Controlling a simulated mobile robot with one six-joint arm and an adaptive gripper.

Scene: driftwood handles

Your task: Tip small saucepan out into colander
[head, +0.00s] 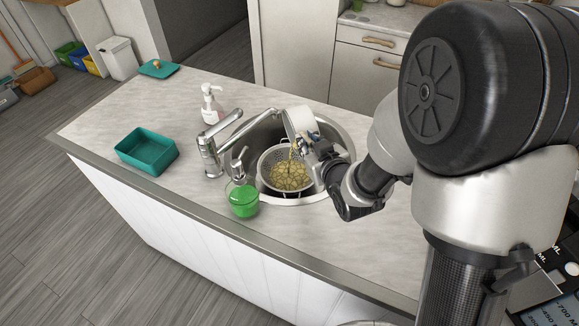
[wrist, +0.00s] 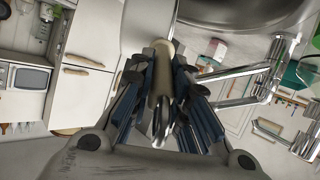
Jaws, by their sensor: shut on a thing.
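The small saucepan (head: 302,121), white outside, is tipped steeply over the colander in the head view. Yellowish pieces (head: 292,152) hang or fall between the pan and the colander. The metal colander (head: 265,171) sits in the round sink (head: 335,137) and holds a heap of the same yellowish pieces (head: 290,178). My gripper (head: 318,152) is at the pan's right side, above the colander's right edge. In the wrist view, my gripper (wrist: 161,92) is shut on the pan's pale wooden handle (wrist: 161,78). The inside of the pan is hidden.
The chrome tap (head: 208,152) stands left of the sink, its spout reaching close to the pan. A green-filled bottle (head: 243,201) stands in front, a white pump bottle (head: 211,105) behind. A teal tub (head: 147,151) and teal tray (head: 158,68) lie left. The counter's near right is clear.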

